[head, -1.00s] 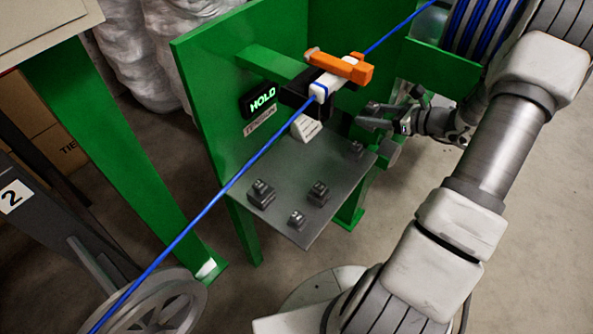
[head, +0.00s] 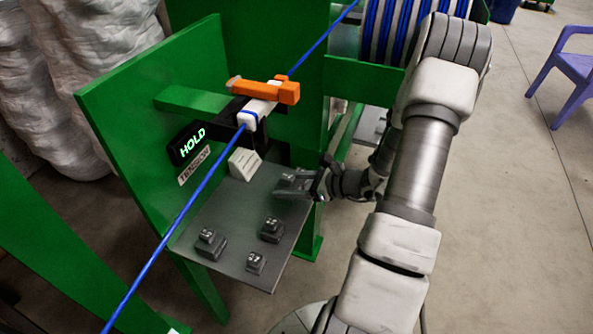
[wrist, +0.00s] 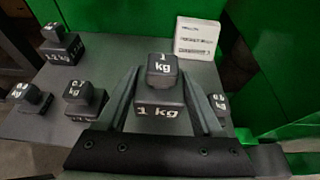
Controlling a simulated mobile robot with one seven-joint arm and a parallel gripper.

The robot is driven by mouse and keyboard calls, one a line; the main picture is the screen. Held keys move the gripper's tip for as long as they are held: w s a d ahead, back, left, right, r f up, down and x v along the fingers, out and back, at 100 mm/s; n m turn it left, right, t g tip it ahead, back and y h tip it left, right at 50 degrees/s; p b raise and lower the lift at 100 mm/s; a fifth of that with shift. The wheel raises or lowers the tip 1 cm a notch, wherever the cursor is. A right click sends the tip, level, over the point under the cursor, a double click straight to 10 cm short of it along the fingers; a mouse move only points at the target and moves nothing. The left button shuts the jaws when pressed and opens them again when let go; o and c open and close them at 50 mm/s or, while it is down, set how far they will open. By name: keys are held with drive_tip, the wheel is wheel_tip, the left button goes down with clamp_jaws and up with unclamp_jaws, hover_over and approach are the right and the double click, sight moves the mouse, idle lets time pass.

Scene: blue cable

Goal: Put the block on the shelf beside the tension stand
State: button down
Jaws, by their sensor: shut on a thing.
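The block is a dark weight marked 1 kg (wrist: 160,105), with a smaller knob on top. My gripper (wrist: 170,100) has a finger on each side of it and is shut on it. In the head view my gripper (head: 312,186) is at the right back corner of the grey shelf (head: 225,210), where the held block is hard to tell from a weight behind it. I cannot tell whether the held block touches the shelf. The shelf is fixed to the green tension stand (head: 130,120), which has a display reading HOLD (head: 193,145).
Several smaller weights stand on the shelf, including one (head: 210,243) at the left and one (head: 272,230) near the middle. A white card (head: 244,164) stands at the back. A blue cable (head: 178,222) runs across the stand under an orange clamp (head: 265,90).

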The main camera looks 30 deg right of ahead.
sight(287, 207)
drive_tip(key=shift+s+a+f, duration=0.25)
drive_tip(key=shift+a, duration=0.2)
drive_tip(key=shift+f+b, duration=1)
drive_tip(key=shift+f, duration=0.95)
drive_tip(key=shift+f, duration=0.15)
drive_tip(key=shift+c, duration=0.2)
unclamp_jaws()
drive_tip(key=shift+f, duration=0.1)
drive_tip(key=shift+r, duration=0.2)
drive_tip(key=p+v, duration=0.3)
drive_tip(key=v, duration=0.9)
drive_tip(key=shift+f, duration=0.1)
